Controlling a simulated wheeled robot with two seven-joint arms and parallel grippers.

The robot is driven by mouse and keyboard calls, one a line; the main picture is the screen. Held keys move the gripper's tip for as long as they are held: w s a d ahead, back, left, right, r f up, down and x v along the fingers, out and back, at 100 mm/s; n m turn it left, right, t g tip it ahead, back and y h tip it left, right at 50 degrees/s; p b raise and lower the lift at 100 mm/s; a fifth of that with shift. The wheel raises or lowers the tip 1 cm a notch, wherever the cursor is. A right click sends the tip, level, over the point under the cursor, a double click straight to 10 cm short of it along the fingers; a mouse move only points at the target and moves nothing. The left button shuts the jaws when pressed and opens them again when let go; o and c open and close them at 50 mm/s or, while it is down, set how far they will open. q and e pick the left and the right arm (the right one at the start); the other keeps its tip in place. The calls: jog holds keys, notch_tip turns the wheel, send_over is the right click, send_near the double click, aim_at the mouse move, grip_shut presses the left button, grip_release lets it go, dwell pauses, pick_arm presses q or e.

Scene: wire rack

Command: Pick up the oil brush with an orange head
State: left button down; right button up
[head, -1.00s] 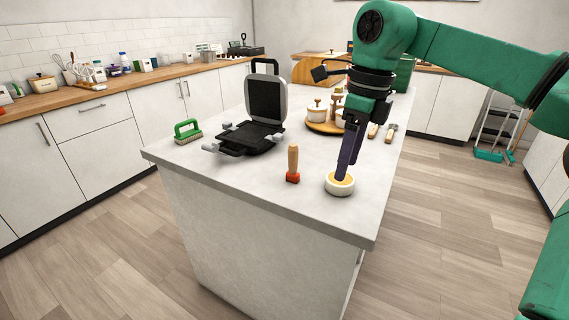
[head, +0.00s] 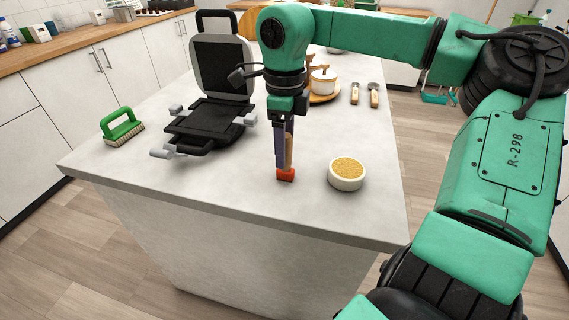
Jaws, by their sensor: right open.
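The oil brush (head: 286,174) stands upright on the grey-white counter, with its orange-red head down and its wooden handle up. My right gripper (head: 284,160) points down at the brush, its dark fingers around or just in front of the handle. It is open; the fingers hide part of the handle, and I cannot tell whether they touch it. A white bowl (head: 346,181) with yellow contents stands just right of the brush. My left gripper is not in view.
An open black waffle maker (head: 209,119) stands to the left behind the brush. A green-handled scrub brush (head: 122,128) lies at the far left. White pots on a wooden board (head: 322,98) and two wooden-handled tools (head: 374,95) are behind. The counter's front is clear.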

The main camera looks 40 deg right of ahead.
jog(key=f, duration=0.5)
jog(key=shift+d+f+p, duration=0.2)
jog(key=shift+f+p, duration=0.05)
jog(key=shift+p, duration=0.1)
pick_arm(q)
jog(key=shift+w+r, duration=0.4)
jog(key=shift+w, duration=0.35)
pick_arm(e)
grip_shut()
jog(key=shift+w+r, duration=0.1)
